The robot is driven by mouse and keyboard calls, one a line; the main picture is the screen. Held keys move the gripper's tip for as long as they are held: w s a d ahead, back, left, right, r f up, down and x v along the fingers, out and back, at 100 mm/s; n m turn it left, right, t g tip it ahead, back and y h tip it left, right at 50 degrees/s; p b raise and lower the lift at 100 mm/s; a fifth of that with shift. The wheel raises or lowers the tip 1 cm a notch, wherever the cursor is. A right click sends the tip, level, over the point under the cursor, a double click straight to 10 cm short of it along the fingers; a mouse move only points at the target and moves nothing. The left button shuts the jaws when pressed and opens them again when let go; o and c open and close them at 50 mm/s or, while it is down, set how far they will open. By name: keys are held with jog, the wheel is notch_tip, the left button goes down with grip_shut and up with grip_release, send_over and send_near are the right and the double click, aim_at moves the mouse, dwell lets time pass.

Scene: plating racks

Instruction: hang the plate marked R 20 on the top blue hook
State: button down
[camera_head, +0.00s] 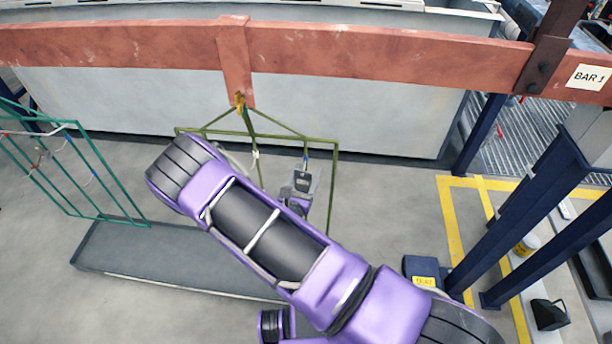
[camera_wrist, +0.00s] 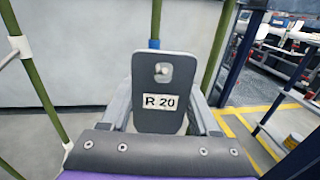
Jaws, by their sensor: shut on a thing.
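The dark grey plate marked R 20 (camera_wrist: 157,120) is upright in the wrist view, with a hole near its top. My gripper (camera_wrist: 158,118) is shut on it, with a grey finger on either side. In the head view the plate (camera_head: 303,181) and my gripper (camera_head: 300,190) are small, at the right part of the olive-green rack (camera_head: 334,185). A blue hook part (camera_wrist: 154,44) shows on a green upright just above the plate's top edge; it also shows in the head view (camera_head: 306,152). Something pale shows in the hole; I cannot tell whether the hook passes through it.
The rack hangs from a red beam (camera_head: 390,52). A white hook part (camera_wrist: 20,46) is on the rack's left side. A teal rack (camera_head: 100,165) stands at left above a grey tray (camera_head: 180,260). Dark blue posts (camera_head: 530,190) stand at right.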

jog(key=shift+w+d+f, duration=0.1)
jog(key=shift+w, duration=0.15)
dwell(0.3)
jog(key=shift+w+f+b, duration=0.25)
jog(key=shift+w+b, duration=0.15)
jog(key=shift+w+d+f, duration=0.1)
jog(key=shift+w+f, duration=0.1)
jog(key=shift+f, duration=0.05)
dwell(0.5)
jog(key=shift+c, duration=0.2)
grip_release()
jog(key=v, duration=1.7)
jog(key=shift+s, duration=0.2)
